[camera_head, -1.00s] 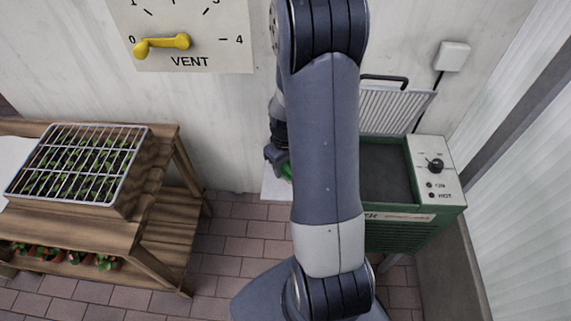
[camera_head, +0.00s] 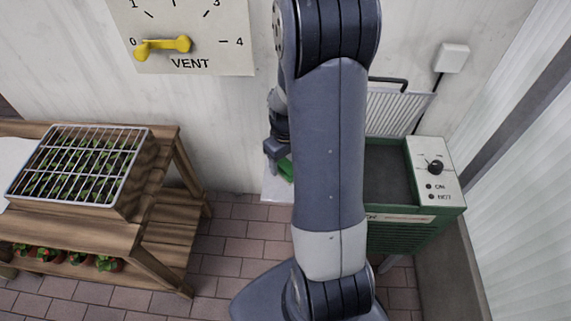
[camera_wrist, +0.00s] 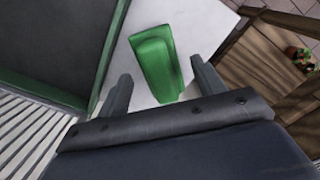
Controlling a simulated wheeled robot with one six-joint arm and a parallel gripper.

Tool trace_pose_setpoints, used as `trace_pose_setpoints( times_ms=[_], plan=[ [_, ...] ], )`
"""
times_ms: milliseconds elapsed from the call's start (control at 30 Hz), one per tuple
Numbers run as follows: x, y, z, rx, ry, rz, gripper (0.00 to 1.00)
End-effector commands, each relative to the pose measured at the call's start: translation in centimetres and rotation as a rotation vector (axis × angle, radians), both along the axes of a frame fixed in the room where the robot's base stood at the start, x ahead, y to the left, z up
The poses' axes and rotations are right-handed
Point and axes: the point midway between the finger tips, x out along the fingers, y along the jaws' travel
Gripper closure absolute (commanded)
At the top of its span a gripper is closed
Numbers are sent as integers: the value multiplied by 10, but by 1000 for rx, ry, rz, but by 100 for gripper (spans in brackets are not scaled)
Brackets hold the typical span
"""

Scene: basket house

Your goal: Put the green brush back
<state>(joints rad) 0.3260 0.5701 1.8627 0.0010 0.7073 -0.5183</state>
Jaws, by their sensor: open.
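The green brush (camera_wrist: 157,64) lies on a white surface (camera_wrist: 205,25) in the wrist view. In the head view a small part of the brush (camera_head: 286,170) shows beside my arm, on the white surface (camera_head: 275,190). My gripper (camera_wrist: 160,88) is open, with one finger on each side of the brush's near end. I see a gap between the brush and each finger. In the head view my gripper (camera_head: 277,160) is partly hidden behind my arm.
A green heater box (camera_head: 405,235) with a dial panel stands right of my arm, close to the white surface. A wooden bench (camera_head: 150,210) with a wire-covered seedling tray (camera_head: 130,190) stands at left. A yellow vent lever (camera_head: 165,46) is on the wall. Brick floor lies between.

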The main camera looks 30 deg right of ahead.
Motion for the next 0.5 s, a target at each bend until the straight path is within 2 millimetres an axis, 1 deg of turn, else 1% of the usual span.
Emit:
trace_pose_setpoints(
  times_ms=[33, 200, 333, 500],
  plan=[
    [2, -1, 15, -3, -7, 0, 35],
    [1, 0, 51, -2, -5, 0, 35],
    [1, 0, 73, -1, -3, 0, 35],
    [0, 0, 88, -1, -1, 0, 35]
  ],
)
